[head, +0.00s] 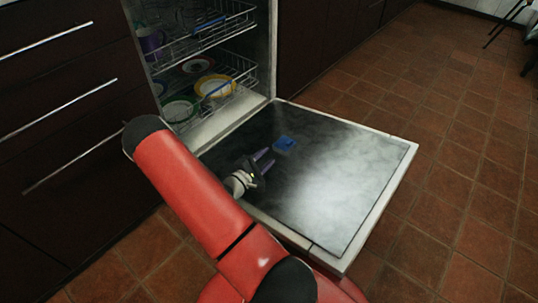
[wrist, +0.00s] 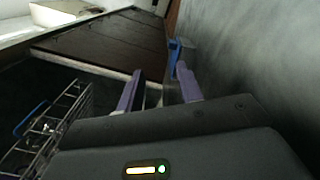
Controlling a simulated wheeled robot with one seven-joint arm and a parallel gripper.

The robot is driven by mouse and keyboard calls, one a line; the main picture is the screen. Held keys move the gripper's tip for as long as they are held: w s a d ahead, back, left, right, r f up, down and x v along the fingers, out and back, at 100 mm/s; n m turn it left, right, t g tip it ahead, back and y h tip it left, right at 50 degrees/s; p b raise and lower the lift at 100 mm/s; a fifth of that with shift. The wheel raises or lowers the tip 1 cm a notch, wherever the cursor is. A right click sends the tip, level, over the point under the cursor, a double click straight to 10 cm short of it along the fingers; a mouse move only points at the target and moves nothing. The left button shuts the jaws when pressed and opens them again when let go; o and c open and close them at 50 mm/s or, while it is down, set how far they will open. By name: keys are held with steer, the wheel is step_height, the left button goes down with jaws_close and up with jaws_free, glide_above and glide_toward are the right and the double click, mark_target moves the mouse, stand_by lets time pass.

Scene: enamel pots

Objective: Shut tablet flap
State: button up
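The tablet flap (head: 285,143) is a small blue piece on the inner face of the lowered dishwasher door (head: 345,185). In the wrist view the flap (wrist: 173,51) appears to stand out from the door face, as if open; its hinge is not clear. My gripper (head: 267,158) is low over the door, just left of and nearer than the flap in the head view. Its purple fingers are apart with nothing between them. In the wrist view my gripper (wrist: 160,70) has its right finger close to the flap; whether they touch cannot be told.
The dishwasher's upper rack (head: 205,35) and lower rack (head: 238,88) are inside the machine, with plates (head: 214,86) and a purple mug (head: 152,40). Dark drawers (head: 60,90) stand on the left. The tiled floor (head: 465,110) to the right is clear.

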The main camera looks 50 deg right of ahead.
steer(key=shift+s+a, duration=0.1)
steer(key=shift+a, duration=1.15)
steer(key=s+a+r+m+g+y+p, duration=0.2)
steer(key=s+a+r+m+g+y, duration=0.15)
steer(key=r, duration=0.65)
steer(key=s+a+r+m+g+y+p, duration=0.25)
steer(key=a+r+m+y, duration=0.2)
steer(key=r, duration=0.55)
steer(key=s+a+r+t+y+p, duration=0.3)
steer(key=s+a+r+t+y, duration=0.1)
steer(key=a+r, duration=0.6)
steer(key=s+a+r+t+y+p, duration=0.3)
steer(key=a+r+t+y, duration=0.3)
steer(key=a+r, duration=0.5)
steer(key=shift+s+a+r+n, duration=0.15)
steer(key=shift+s+r+n, duration=0.15)
steer(key=shift+s+r, duration=0.35)
